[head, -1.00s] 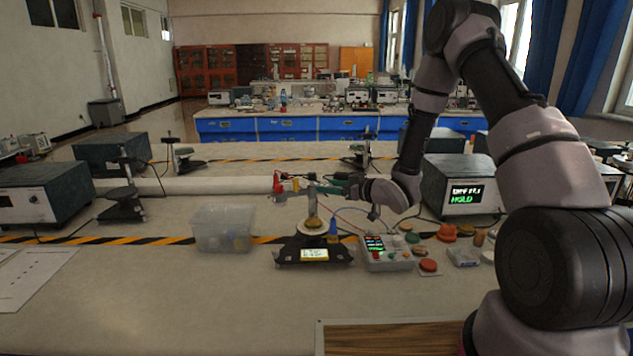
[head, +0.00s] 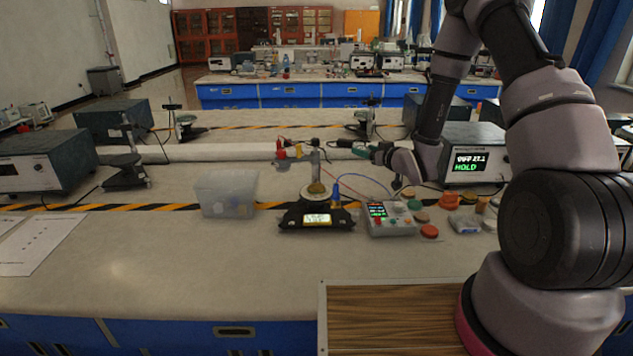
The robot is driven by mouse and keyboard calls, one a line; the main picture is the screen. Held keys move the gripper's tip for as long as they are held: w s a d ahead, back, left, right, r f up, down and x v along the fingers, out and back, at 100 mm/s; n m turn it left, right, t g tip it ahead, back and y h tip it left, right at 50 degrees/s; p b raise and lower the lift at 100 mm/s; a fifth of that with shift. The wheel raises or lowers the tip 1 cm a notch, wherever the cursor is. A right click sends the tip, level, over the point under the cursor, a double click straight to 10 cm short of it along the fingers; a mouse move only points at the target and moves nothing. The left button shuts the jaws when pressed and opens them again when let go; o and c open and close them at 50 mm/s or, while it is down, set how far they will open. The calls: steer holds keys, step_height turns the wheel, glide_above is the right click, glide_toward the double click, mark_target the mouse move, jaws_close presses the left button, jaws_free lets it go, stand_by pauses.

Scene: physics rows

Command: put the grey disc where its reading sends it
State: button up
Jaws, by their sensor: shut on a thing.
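My gripper (head: 358,150) is at the end of my arm, just right of the head of a small test stand (head: 316,170). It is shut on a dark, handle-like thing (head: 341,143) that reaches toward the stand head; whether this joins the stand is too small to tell. A pale round plate (head: 307,193) with a small olive piece (head: 316,187) sits on the stand's black base (head: 291,220). The base has a lit display (head: 317,220), too small to read. I cannot pick out the grey disc for certain. A meter (head: 475,155) at the right shows HOLD in green.
A clear bin (head: 225,196) stands left of the stand. A control box (head: 391,219) with buttons stands right of it, near several coloured discs and a red-orange disc (head: 430,231). Cables run behind. The bench front is clear, with papers (head: 38,243) at left.

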mark_target(322, 189)
steer(key=s+a+n+g+y, duration=0.1)
steer(key=a+n+g+y, duration=0.1)
steer(key=a, duration=0.2)
steer(key=s+a+n+g+y, duration=0.2)
steer(key=a, duration=0.3)
steer(key=s+a+n+g+y, duration=0.1)
steer(key=a+n+y, duration=0.1)
steer(key=a, duration=0.2)
steer(key=shift+s+a+r+n+g, duration=0.25)
steer(key=shift+n+g, duration=0.05)
steer(key=shift+g, duration=0.1)
steer(key=shift+f, duration=4.8)
steer(key=shift+f, duration=0.2)
steer(key=o, duration=1.4)
steer(key=shift+c, duration=0.2)
